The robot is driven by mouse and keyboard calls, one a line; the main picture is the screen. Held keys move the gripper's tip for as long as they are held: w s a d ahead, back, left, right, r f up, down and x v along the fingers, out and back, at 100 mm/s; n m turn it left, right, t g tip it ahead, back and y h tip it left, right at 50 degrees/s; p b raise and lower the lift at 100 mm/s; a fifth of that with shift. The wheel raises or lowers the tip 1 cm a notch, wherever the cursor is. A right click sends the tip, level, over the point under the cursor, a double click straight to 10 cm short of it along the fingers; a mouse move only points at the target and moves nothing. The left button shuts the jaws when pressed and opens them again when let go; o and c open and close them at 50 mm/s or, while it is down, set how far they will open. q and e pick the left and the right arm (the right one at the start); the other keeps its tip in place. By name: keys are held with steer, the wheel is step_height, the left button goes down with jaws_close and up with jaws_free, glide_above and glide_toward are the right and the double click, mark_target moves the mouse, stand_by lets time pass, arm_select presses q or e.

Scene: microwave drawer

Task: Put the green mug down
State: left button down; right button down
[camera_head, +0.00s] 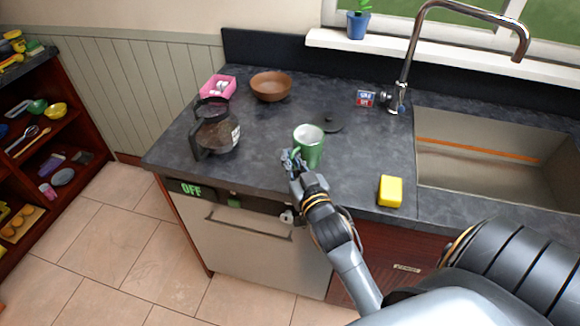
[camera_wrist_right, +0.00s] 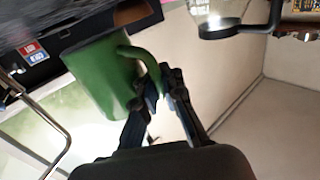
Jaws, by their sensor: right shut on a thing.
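The green mug (camera_head: 309,148) with a pale inside is at the front part of the dark countertop, upright in the head view. My right gripper (camera_head: 292,160) is at the left side of the mug, shut on its handle. In the right wrist view the green mug (camera_wrist_right: 105,80) shows from the side, with its handle between the fingers of my right gripper (camera_wrist_right: 160,88). I cannot tell whether the mug's base touches the counter. My left gripper is not in view.
A glass coffee pot (camera_head: 216,134) stands to the left. A brown bowl (camera_head: 270,86), a pink box (camera_head: 217,88) and a dark lid (camera_head: 327,123) are behind. A yellow sponge (camera_head: 390,191) lies near the front edge, left of the sink (camera_head: 480,150). The dark counter (camera_head: 360,150) between mug and sink is clear.

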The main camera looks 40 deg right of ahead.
step_height(320, 180, down, 2)
steer(key=shift+w+f+p, duration=0.1)
steer(key=shift+f+p, duration=0.1)
steer(key=shift+p, duration=0.1)
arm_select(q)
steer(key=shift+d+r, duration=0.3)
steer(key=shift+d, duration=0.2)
arm_select(e)
steer(key=shift+f, duration=0.4)
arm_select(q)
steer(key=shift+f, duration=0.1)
arm_select(e)
steer(key=shift+f, duration=0.15)
steer(key=c, duration=1.4)
jaws_free()
steer(key=shift+c, duration=0.2)
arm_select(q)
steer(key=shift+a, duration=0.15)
